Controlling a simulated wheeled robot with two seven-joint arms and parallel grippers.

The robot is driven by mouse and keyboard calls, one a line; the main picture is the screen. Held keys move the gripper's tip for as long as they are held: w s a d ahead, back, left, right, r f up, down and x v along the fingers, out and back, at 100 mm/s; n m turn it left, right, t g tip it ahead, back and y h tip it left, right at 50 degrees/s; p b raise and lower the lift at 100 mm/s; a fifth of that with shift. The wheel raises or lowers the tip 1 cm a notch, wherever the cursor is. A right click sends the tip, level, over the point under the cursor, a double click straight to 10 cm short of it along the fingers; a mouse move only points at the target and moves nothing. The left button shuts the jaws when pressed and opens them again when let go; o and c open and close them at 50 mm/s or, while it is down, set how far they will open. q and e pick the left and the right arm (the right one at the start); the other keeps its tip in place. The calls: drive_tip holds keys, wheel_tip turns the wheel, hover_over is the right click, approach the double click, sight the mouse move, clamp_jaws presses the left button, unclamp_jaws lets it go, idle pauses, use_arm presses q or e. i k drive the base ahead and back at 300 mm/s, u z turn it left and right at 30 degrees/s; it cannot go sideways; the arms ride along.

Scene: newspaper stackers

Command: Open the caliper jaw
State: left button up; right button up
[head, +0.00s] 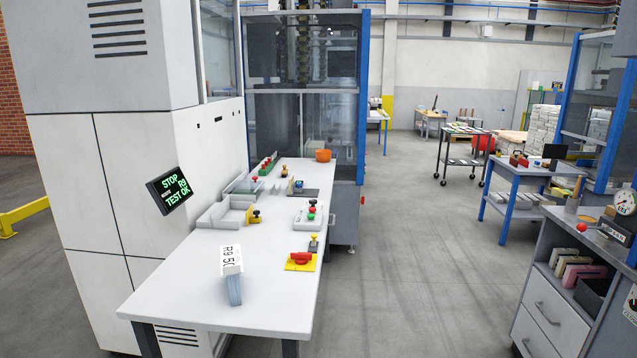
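I cannot make out a caliper jaw for certain. A round dial gauge (624,201) stands on the grey workbench (565,222) at the right edge, on a dark base. The jaw and its opening are too small or hidden to tell. A red ball knob (582,227) shows near the gauge on the bench front. Neither of my grippers is in the head view.
A long white table (185,297) runs ahead, bearing a labelled white block (232,262), a red switch on a yellow plate (301,261) and a button box (308,215). Its left side meets a tall machine (95,190). Clear grey floor (420,270) lies between table and workbench.

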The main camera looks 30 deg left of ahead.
sight(293, 189)
drive_tip(key=z, duration=0.05)
drive_tip(key=i, duration=2)
drive_tip(key=u, duration=0.8)
drive_tip(key=i, duration=1.6)
drive_tip(key=u, duration=1.15)
